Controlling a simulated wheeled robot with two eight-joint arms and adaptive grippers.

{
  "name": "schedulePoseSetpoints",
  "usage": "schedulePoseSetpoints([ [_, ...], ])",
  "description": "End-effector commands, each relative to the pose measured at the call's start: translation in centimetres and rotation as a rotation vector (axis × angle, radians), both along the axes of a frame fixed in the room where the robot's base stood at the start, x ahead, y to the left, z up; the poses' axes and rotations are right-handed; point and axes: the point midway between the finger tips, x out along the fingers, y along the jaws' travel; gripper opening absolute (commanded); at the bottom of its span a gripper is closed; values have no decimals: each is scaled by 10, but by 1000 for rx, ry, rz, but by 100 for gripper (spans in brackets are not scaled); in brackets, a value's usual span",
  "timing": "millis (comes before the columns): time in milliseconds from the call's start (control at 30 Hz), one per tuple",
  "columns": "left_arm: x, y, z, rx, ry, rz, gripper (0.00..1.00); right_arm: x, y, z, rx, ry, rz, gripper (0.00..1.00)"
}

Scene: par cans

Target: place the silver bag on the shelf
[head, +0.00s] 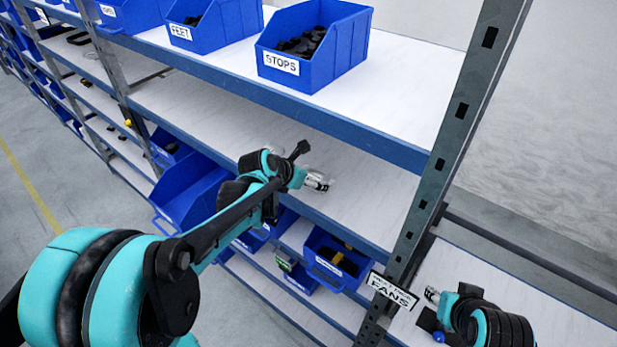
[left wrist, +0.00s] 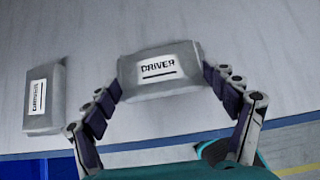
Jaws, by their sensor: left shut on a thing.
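The silver bag (left wrist: 160,75), labelled DRIVER, is between the fingers of my left gripper (left wrist: 162,92), which is shut on its two sides. In the head view my left gripper (head: 317,181) is over the front part of the middle white shelf (head: 255,128); the bag is too small to make out there. I cannot tell whether the bag touches the shelf. A second silver bag (left wrist: 45,97) with a similar label lies to the left in the left wrist view. My right gripper (head: 433,295) is at the lower right, beside the rack post; its fingers are too small to read.
Blue bins stand on the upper shelf, one labelled STOPS (head: 312,45) and one FEET (head: 215,22). More blue bins (head: 335,262) sit below. A grey upright post (head: 440,160) and a FANS sign (head: 391,290) are to the right. Much of the middle shelf looks clear.

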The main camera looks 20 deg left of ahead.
Motion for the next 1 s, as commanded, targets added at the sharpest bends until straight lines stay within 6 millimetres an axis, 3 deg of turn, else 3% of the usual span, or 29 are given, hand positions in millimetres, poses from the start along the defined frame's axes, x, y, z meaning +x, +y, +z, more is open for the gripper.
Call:
schedulePoseSetpoints([
  [333,0,0,-5,0,0,0,50,0,0,-5,0,0,0,40],
  [367,0,0,-4,0,0,0,93,0,0,-4,0,0,0,40],
  [400,0,0,-3,0,0,0,100,0,0,-3,0,0,0,40],
  [833,0,0,2,0,0,0,100,0,0,2,0,0,0,40],
  [1000,-17,6,17,-1,1,3,100,0,0,-1,0,0,0,40],
])
